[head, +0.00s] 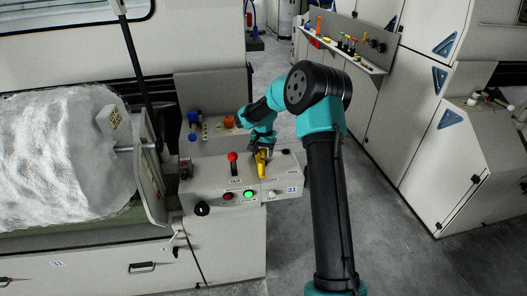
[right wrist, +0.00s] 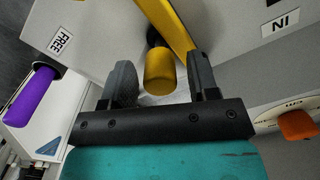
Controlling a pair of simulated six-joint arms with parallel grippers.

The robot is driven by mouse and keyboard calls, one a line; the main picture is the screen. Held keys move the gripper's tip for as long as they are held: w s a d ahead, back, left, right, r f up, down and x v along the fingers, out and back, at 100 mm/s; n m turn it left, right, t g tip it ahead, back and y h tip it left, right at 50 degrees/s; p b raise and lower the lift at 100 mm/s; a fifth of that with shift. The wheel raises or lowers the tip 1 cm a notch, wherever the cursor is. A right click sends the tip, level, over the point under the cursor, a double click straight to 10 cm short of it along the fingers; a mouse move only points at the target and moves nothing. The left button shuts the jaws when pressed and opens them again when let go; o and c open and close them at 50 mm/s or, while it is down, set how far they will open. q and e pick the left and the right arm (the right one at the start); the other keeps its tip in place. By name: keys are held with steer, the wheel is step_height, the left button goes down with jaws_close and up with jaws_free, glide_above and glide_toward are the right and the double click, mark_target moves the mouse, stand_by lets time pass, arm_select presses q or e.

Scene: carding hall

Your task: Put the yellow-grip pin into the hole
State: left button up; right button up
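The yellow-grip pin (right wrist: 159,74) shows in the right wrist view as a short yellow cylinder with a dark part at its far end. My right gripper (right wrist: 160,64) is open, with one finger on each side of the yellow grip and a visible gap to each. In the head view my right gripper (head: 262,148) is over the right part of the grey control console, by a yellow piece (head: 262,164). The pin's shaft and the hole cannot be made out. My left gripper is not in view.
A yellow bar (right wrist: 178,28) runs close beside the pin. An orange knob (right wrist: 298,125) is at right. On the console stand a red-topped lever (head: 233,158) and a lit green button (head: 249,195).

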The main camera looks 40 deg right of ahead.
steer(key=shift+o, duration=0.3)
step_height(320, 180, up, 17)
steer(key=shift+r, duration=0.2)
stand_by(0.4)
stand_by(0.8)
